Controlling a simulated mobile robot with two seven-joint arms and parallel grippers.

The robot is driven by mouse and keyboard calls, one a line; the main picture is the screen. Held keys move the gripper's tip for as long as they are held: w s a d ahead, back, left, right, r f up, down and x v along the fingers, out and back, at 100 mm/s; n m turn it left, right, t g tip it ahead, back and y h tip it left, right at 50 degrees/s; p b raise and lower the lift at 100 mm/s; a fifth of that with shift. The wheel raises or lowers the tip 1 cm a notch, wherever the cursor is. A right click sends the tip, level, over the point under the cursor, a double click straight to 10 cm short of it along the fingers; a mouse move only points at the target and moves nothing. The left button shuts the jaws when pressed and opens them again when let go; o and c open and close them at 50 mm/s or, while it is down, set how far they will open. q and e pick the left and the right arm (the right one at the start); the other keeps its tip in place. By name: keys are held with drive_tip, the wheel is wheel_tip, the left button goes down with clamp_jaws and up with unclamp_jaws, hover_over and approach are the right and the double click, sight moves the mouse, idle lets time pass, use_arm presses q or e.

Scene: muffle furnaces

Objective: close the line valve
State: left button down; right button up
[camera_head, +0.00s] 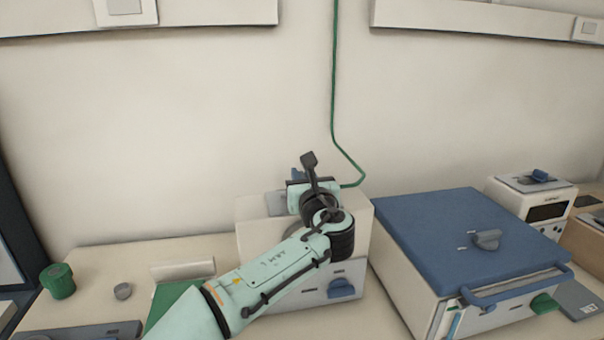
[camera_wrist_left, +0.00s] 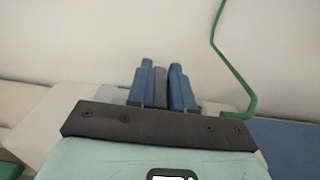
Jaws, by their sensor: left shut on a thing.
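A green line (camera_head: 334,100) runs down the wall and bends to the back of a white box furnace (camera_head: 358,215). It also shows in the wrist view (camera_wrist_left: 232,72). My left gripper (camera_head: 298,174) is over the back of this furnace, mostly hidden behind my own wrist in the head view. In the wrist view its two blue fingers (camera_wrist_left: 161,72) are shut on a narrow dark grey piece (camera_wrist_left: 160,88), which looks like the valve's handle. The valve body and the handle's angle to the line cannot be made out. My right gripper is not in view.
A larger furnace with a blue lid (camera_head: 440,225) stands to the right, with a small white device (camera_head: 535,205) behind it.

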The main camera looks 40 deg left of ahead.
use_arm(q)
drive_tip(key=shift+r, duration=0.15)
drive_tip(key=c, duration=1.1)
unclamp_jaws()
drive_tip(key=v, duration=1.3)
drive_tip(key=shift+s+d, duration=0.1)
